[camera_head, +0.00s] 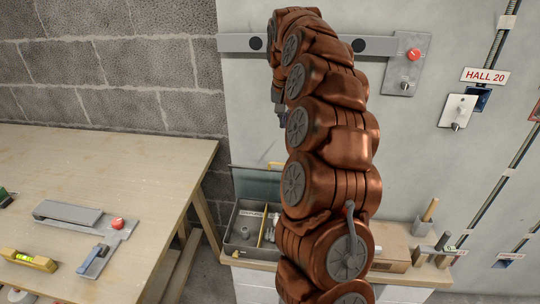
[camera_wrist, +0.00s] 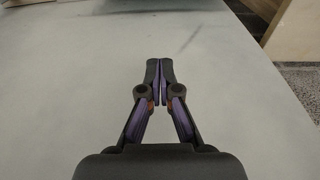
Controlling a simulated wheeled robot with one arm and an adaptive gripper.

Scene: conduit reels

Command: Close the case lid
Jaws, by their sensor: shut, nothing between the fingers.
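The case (camera_head: 241,239) stands on a low shelf against the wall, left of my arm in the head view. Its lid (camera_head: 257,183) is open and tilted up at the back, with a tan handle on its top edge. Grey fittings and a yellow divider show inside; my arm hides the case's right side. My gripper (camera_wrist: 159,66) shows in the wrist view with its fingertips together and nothing between them. A plain pale surface lies beyond the fingers. In the head view the gripper is mostly hidden behind my raised arm, and the case is not recognisable in the wrist view.
A wooden workbench (camera_head: 120,165) fills the left, with a grey latch plate (camera_head: 98,258) and a yellow level (camera_head: 28,260). A cardboard box (camera_head: 391,246) and a tool holder (camera_head: 423,227) sit right of my arm on the shelf (camera_head: 440,274). A wall bar (camera_head: 235,43) runs behind my arm.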

